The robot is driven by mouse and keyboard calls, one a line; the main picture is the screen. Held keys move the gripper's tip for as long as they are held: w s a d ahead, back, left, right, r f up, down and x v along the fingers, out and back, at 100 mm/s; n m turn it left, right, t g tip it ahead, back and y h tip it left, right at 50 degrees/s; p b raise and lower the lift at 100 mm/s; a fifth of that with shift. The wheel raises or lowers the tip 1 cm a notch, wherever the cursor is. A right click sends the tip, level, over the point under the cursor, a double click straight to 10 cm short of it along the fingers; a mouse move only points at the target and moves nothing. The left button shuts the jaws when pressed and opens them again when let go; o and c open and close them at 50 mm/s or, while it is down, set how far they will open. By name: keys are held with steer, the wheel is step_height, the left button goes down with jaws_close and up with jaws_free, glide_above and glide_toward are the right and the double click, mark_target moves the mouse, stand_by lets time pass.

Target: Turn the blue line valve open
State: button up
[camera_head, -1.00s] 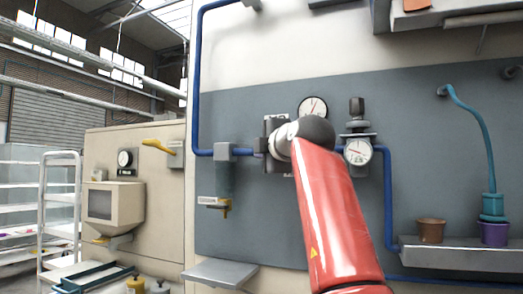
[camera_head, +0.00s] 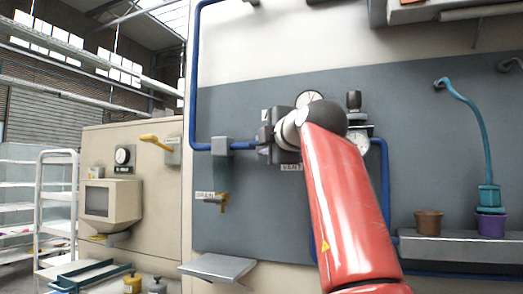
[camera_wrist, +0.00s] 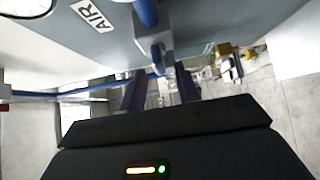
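The blue line (camera_head: 194,75) runs down the wall, then turns right through a grey block (camera_head: 221,146) toward my gripper. My gripper (camera_head: 264,146) is at the wall panel, right of that block, with its wrist largely covering the line there. In the wrist view, the two dark fingers of my gripper (camera_wrist: 161,92) stand apart. A grey fitting (camera_wrist: 153,47) with a blue piece (camera_wrist: 158,66) lies beyond and between them in the picture. I cannot tell whether the fingers touch it. I cannot make out the valve's handle or its setting.
A grey shelf (camera_head: 218,266) juts out below; another shelf (camera_head: 460,250) holds pots at right.

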steer(key=b+v, duration=0.1)
steer(key=v, duration=0.3)
steer(key=shift+s+d, duration=0.15)
stand_by(0.4)
